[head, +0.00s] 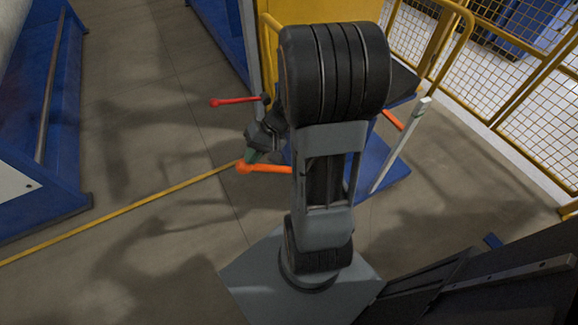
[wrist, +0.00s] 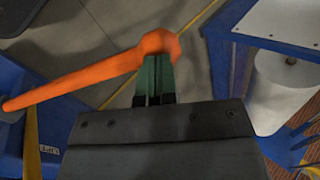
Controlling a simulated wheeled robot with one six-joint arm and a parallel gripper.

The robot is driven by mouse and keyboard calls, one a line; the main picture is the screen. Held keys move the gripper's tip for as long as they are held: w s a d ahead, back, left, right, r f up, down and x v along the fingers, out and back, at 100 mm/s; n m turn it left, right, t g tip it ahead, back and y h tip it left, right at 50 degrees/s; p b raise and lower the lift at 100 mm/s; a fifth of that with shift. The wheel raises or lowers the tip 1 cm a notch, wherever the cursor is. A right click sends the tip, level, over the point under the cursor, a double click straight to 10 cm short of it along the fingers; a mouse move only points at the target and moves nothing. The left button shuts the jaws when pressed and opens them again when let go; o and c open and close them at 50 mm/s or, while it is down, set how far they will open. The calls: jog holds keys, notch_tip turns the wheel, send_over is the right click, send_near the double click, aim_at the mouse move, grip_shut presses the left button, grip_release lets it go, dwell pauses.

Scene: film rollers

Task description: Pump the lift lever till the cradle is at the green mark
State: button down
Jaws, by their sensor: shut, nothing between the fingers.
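The orange lift lever (head: 275,169) reaches out to the left beyond my arm, its rounded end on the left. In the wrist view the lever (wrist: 85,80) slants across the upper left, and its knobbed end lies right at the fingertips. My gripper (head: 251,157) is shut, with its green fingertips (wrist: 154,76) close together and nothing between them. The tips are close to the knob; whether they touch it I cannot tell. My arm hides much of the lift behind it. I cannot make out the cradle or the green mark.
A red-knobbed handle (head: 235,101) sticks out left, above the lever. A yellow mesh fence (head: 540,110) stands at the right, and a white post (head: 402,145) rises beside the blue base (head: 393,174). A blue frame (head: 62,120) fills the left. The floor between is clear.

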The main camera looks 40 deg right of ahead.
aim_at(245, 169)
jog(key=b+x, duration=0.2)
jog(key=x, duration=0.1)
jog(key=b+x, duration=0.2)
jog(key=shift+d+f, duration=0.15)
jog(key=shift+f, duration=0.35)
jog(key=shift+b+x, duration=0.6)
jog(key=shift+x, duration=0.15)
jog(key=a+f+b, duration=0.3)
jog(key=f+b, duration=0.2)
jog(key=shift+w+f+b, duration=0.25)
jog(key=shift+f+b, duration=0.1)
